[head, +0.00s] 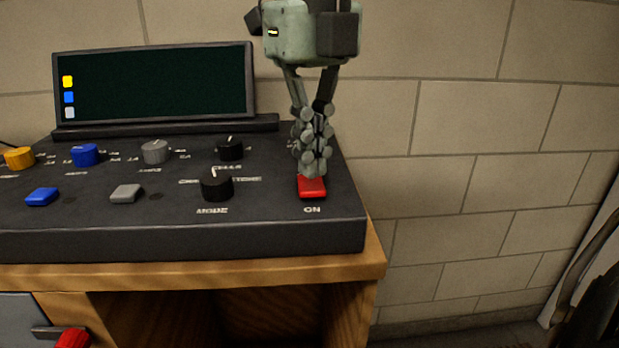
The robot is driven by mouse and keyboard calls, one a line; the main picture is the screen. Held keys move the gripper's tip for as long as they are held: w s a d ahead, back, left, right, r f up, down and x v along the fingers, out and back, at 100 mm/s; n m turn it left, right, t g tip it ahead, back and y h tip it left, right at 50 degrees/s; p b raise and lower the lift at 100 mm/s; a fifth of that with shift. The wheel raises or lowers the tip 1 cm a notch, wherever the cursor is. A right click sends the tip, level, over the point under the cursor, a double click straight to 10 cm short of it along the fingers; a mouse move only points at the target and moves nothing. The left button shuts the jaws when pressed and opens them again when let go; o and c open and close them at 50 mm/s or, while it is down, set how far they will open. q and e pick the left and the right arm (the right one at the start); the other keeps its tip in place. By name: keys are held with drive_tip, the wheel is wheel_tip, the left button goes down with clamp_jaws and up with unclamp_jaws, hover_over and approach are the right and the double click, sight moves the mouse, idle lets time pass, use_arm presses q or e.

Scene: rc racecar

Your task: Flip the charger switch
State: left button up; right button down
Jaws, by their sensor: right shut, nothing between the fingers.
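The charger (190,240) is a dark console on a wooden bench. Its red switch (312,190) sits at the right front of its top, above the label "ON". My right gripper (313,172) comes down from above, shut and empty. Its fingertips are right at the back edge of the red switch and look to be touching it; they hide its rear part. Whether the switch is pressed cannot be told. My left gripper is not in view.
A dark screen (160,85) stands at the console's back. Blue (42,197) and grey (126,194) buttons and several knobs, including a black one (216,188), lie left of the switch. A brick wall (480,130) is behind; the wooden bench (200,276) ends right of the console.

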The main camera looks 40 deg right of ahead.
sight(312, 188)
drive_tip(key=shift+f+b, duration=0.95)
drive_tip(key=shift+f, duration=0.15)
idle(0.8)
drive_tip(key=shift+r, duration=0.1)
drive_tip(key=shift+r+p, duration=2.6)
drive_tip(key=shift+r, duration=0.9)
